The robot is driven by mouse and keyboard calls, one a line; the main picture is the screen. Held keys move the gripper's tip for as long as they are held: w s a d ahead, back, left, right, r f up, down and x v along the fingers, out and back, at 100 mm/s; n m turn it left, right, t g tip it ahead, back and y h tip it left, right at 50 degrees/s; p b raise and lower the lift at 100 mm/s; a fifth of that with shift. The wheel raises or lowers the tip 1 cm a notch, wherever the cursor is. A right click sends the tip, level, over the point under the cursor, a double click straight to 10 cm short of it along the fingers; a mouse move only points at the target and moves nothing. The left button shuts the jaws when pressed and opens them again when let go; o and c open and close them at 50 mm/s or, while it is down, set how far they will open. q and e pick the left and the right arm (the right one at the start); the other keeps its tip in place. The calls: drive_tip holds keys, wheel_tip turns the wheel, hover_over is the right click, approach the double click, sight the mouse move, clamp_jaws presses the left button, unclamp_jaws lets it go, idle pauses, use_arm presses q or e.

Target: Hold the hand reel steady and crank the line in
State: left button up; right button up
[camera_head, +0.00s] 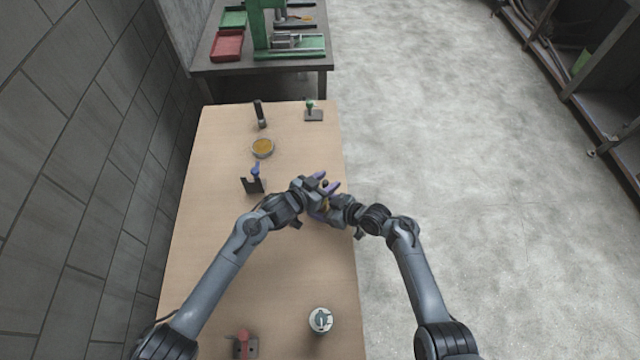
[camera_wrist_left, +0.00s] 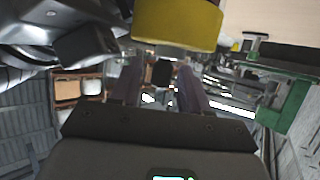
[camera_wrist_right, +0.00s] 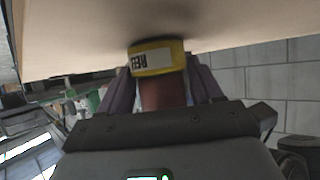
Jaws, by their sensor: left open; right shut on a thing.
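The hand reel is a yellow drum (camera_wrist_right: 153,58) with a white label reading "REEL" and a brown handle (camera_wrist_right: 163,94). My right gripper (camera_wrist_right: 163,84) is shut on the handle and holds the reel above the table. The drum also shows in the left wrist view (camera_wrist_left: 178,24), with a small dark knob (camera_wrist_left: 162,74) below it. My left gripper (camera_wrist_left: 160,82) is open, its fingers on either side of the knob; I cannot tell whether they touch it. In the head view, both grippers meet over the table's right side and mostly hide the reel (camera_head: 326,207).
The wooden table (camera_head: 220,230) holds a dark stand with a blue part (camera_head: 254,182), an amber-filled dish (camera_head: 262,148), a black upright object (camera_head: 260,114), a green-topped piece (camera_head: 313,111), a round tin (camera_head: 320,320) and a red object (camera_head: 242,344). A workbench (camera_head: 260,68) stands behind.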

use_arm(q)
drive_tip(key=v, duration=1.2)
use_arm(e)
drive_tip(key=o, duration=0.9)
